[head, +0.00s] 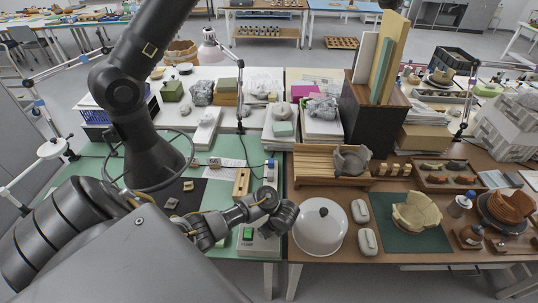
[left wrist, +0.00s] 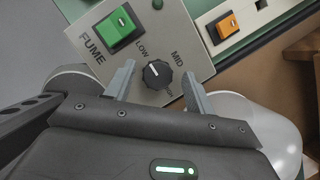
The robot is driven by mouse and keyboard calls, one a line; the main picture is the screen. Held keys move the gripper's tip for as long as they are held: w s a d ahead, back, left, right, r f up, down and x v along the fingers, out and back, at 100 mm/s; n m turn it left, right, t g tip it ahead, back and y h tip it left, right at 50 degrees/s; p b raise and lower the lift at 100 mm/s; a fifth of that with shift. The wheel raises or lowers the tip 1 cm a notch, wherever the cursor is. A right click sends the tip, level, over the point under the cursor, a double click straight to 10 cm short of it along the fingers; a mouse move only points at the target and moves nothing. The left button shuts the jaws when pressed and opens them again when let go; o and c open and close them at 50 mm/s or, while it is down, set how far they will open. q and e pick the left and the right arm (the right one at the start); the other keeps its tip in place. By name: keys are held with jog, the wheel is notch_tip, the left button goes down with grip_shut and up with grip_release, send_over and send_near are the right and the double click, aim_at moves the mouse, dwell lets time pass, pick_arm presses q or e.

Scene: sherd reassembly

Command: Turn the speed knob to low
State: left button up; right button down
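The speed knob (left wrist: 157,74) is round and black, on a grey FUME control box (left wrist: 88,28) with LOW and MID printed around it and a third label partly hidden. A pale mark shows on the knob, but I cannot tell which label it points to. A lit green switch (left wrist: 121,27) sits beside it. My left gripper (left wrist: 158,84) is open, one finger on each side of the knob with visible gaps. In the head view my left gripper (head: 284,213) is above the box (head: 262,246) and hides the knob. My right gripper is not in view.
A white dome (head: 320,230) stands close to the right of the box. A unit with an orange switch (left wrist: 227,25) lies beyond it. A large black jointed arm with a flared end (head: 155,163) stands over the green mat at left. Two pale rounded objects (head: 360,211) lie right of the dome.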

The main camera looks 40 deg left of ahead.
pick_arm(q)
jog(key=shift+d+r, duration=0.25)
jog(key=shift+r, duration=0.1)
jog(key=v, duration=0.9)
jog(key=shift+r, duration=0.45)
jog(key=shift+d, duration=0.1)
